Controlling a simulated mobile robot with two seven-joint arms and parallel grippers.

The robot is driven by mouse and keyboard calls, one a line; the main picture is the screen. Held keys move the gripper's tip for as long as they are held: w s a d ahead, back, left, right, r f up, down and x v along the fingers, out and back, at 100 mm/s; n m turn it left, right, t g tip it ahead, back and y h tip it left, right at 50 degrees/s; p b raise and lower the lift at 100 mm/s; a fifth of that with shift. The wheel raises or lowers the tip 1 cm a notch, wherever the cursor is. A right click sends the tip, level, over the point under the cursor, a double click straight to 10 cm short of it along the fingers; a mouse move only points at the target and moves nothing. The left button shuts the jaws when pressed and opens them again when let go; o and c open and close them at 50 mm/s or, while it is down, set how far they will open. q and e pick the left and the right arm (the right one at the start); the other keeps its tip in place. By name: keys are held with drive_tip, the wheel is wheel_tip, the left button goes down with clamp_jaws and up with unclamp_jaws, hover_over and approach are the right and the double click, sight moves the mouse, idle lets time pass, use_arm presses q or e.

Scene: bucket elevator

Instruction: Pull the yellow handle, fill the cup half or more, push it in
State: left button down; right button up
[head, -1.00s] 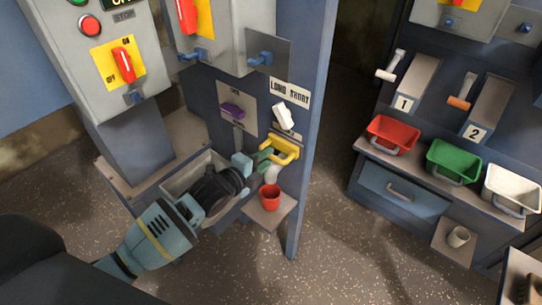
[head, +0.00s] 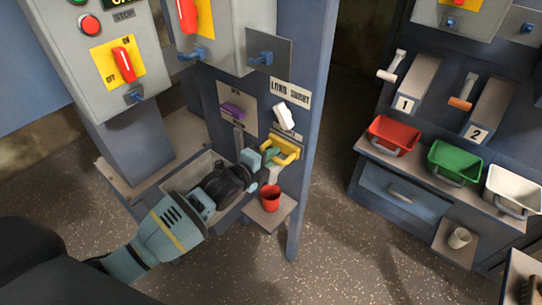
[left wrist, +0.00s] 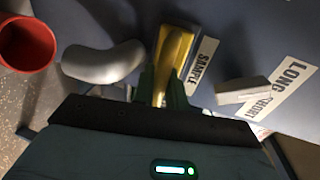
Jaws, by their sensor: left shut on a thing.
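The yellow handle (head: 287,148) is mounted on the blue post's front, under the LONG/SHORT plate. My left gripper (head: 274,157) reaches it from the left and is shut on it. In the left wrist view the yellow handle (left wrist: 173,60) sits between the fingers, beside a SAMPLE label. The red cup (head: 270,196) stands upright on a small shelf (head: 285,208) below. The red cup (left wrist: 26,44) also shows at the upper left of the left wrist view, next to a grey curved spout (left wrist: 103,62). The cup's fill level is unclear. My right gripper is not in view.
A white lever (head: 283,116) is just above the handle. A purple handle (head: 232,110) is to its left. Red, green and white bins (head: 393,137) stand on the right ledge, apart from the post.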

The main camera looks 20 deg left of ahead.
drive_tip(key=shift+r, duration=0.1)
